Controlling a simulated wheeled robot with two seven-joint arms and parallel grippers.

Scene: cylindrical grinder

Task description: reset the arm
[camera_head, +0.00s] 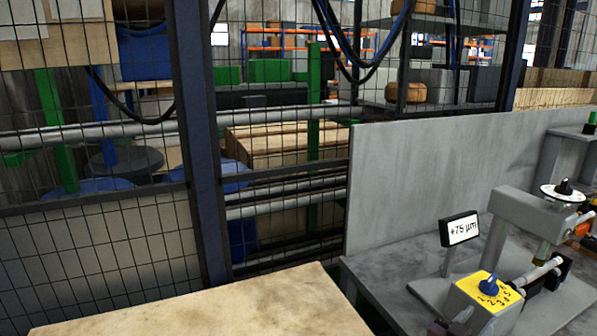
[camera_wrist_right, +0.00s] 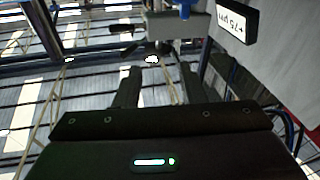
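My right gripper (camera_wrist_right: 153,82) shows in the right wrist view. Its two dark fingers point away from the camera with a gap between them, and I see nothing held in the gap. Its black body with a small lit strip fills the bottom of that view. I cannot make out this gripper clearly in the head view. My left gripper is in neither view. The grinder's small display (camera_head: 462,230) reads +75 µm and stands upright on the grey bench. The display also shows upside down in the right wrist view (camera_wrist_right: 237,20).
A yellow dial box with a blue knob (camera_head: 489,287) stands at the bench front. Behind it is a grey machine arm (camera_head: 528,211) with a white disc. A grey panel (camera_head: 430,180) backs the bench. A bare wooden tabletop (camera_head: 215,308) lies left. Mesh fence (camera_head: 95,245) stands behind.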

